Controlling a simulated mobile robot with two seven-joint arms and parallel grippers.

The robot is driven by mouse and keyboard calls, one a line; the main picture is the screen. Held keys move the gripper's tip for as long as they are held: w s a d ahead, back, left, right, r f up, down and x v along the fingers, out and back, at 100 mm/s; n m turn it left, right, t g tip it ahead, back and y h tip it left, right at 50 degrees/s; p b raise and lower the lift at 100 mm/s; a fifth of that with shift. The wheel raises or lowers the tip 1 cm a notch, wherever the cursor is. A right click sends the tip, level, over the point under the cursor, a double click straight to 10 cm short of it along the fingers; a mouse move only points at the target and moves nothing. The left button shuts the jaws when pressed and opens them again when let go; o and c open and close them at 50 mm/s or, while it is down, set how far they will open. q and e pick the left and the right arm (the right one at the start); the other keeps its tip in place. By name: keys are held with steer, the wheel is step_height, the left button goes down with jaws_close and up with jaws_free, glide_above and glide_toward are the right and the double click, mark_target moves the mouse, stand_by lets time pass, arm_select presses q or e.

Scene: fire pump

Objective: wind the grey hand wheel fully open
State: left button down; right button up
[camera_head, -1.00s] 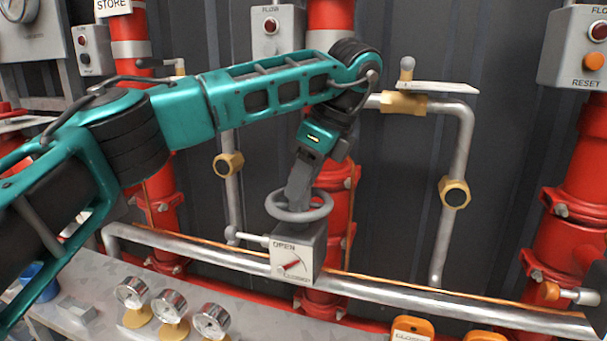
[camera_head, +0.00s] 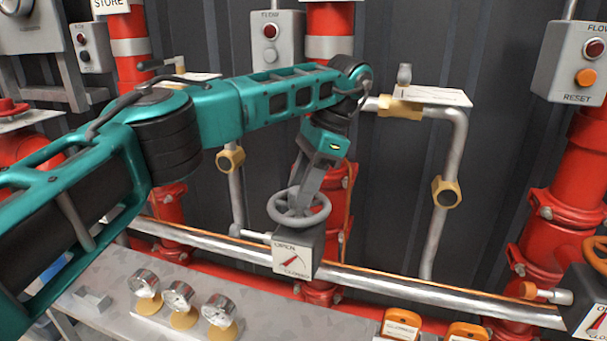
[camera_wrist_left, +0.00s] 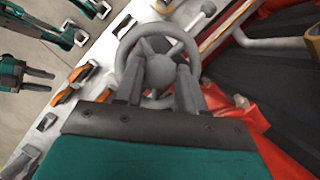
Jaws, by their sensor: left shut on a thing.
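The grey hand wheel (camera_head: 299,207) sits flat on top of a grey valve box (camera_head: 291,252). The box's dial reads OPEN at upper left and CLOSED at lower right, and its red pointer (camera_head: 290,260) slants up to the right between them. My left gripper (camera_head: 303,196) comes down from above and is shut on the wheel. In the left wrist view its fingers (camera_wrist_left: 158,88) reach over the near rim of the wheel (camera_wrist_left: 126,62), beside the hub, hiding part of the rim. My right gripper (camera_wrist_left: 40,80) shows small at the left of that view, open and empty.
A silver pipe (camera_head: 375,281) runs behind the valve box. Several gauges (camera_head: 179,296) stand on the grey bench at lower left. Orange tags (camera_head: 401,325) lie at the bottom. Another valve box with an orange wheel (camera_head: 597,254) is at the right edge. Red pipes stand behind.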

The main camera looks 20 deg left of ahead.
arm_select(q)
steer(key=shift+w+a+f, duration=0.1)
steer(key=shift+w+a, duration=0.05)
steer(key=shift+a, duration=0.05)
steer(key=c, duration=1)
jaws_free()
steer(key=shift+c, duration=0.2)
steer(key=shift+o, duration=1.3)
steer(key=shift+w+f, duration=0.1)
arm_select(e)
steer(key=shift+s+f, duration=0.2)
steer(key=shift+f, duration=0.35)
arm_select(q)
steer(key=shift+d, duration=0.1)
arm_select(e)
steer(key=shift+r, duration=0.1)
